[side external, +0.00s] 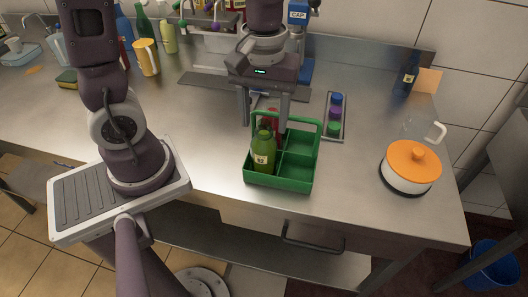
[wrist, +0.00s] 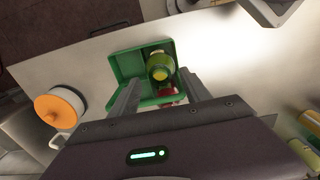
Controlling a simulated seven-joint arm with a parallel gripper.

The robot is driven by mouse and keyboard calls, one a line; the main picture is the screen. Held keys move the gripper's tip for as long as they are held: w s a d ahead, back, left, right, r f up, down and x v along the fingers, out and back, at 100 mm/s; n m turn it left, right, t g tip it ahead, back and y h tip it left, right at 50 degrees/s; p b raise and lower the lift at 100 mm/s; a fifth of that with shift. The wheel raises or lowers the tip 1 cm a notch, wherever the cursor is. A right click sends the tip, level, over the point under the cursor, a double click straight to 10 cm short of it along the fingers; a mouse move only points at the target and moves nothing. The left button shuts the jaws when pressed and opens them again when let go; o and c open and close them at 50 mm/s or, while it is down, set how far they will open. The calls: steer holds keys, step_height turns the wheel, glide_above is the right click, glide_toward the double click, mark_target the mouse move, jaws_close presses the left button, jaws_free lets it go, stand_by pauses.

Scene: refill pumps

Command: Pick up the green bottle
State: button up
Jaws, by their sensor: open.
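A green bottle (side external: 264,148) stands upright in the left front compartment of a green caddy (side external: 278,181) on the steel counter. In the wrist view the bottle (wrist: 161,66) is seen from above, near the fingertips, inside the caddy (wrist: 125,66). My gripper (side external: 264,124) is open, with its fingers pointing down over the caddy's back part, behind the bottle. In the wrist view my gripper (wrist: 161,80) has its two fingers apart, with nothing clamped between them. A red item (side external: 271,117) shows behind the bottle, partly hidden by it and the fingers.
A tray with blue, purple and green caps (side external: 335,114) lies to the right. An orange-lidded pot (side external: 411,168) and a glass jug (side external: 421,130) stand farther right. Several bottles and a sink are at the back left.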

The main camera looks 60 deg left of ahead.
step_height(320, 180, down, 2)
jaws_close()
stand_by(0.3)
stand_by(1.2)
